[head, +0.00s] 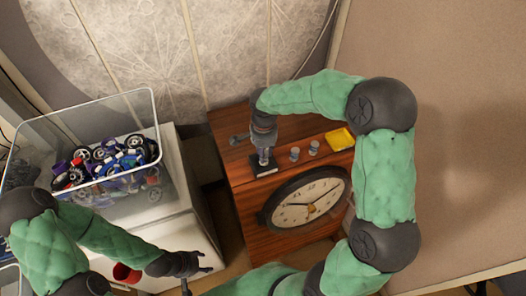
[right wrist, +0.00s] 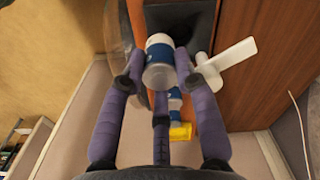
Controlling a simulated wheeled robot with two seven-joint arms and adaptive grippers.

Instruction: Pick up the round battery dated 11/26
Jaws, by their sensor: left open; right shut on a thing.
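A white and blue cylindrical battery (right wrist: 159,65) is between the fingers of my right gripper (right wrist: 158,70) in the right wrist view; no date can be read on it. In the head view my right gripper (head: 263,158) points down over a small black pad on the wooden cabinet, and hides most of what it holds. Two more small cylinders, a nearer one (head: 294,154) and a farther one (head: 314,147), stand to its right; their dates are too small to read. My left gripper (head: 203,262) is open and empty, low in the head view.
A round clock (head: 310,203) is at the cabinet's front. A clear bin (head: 150,115) of toy parts stands left.

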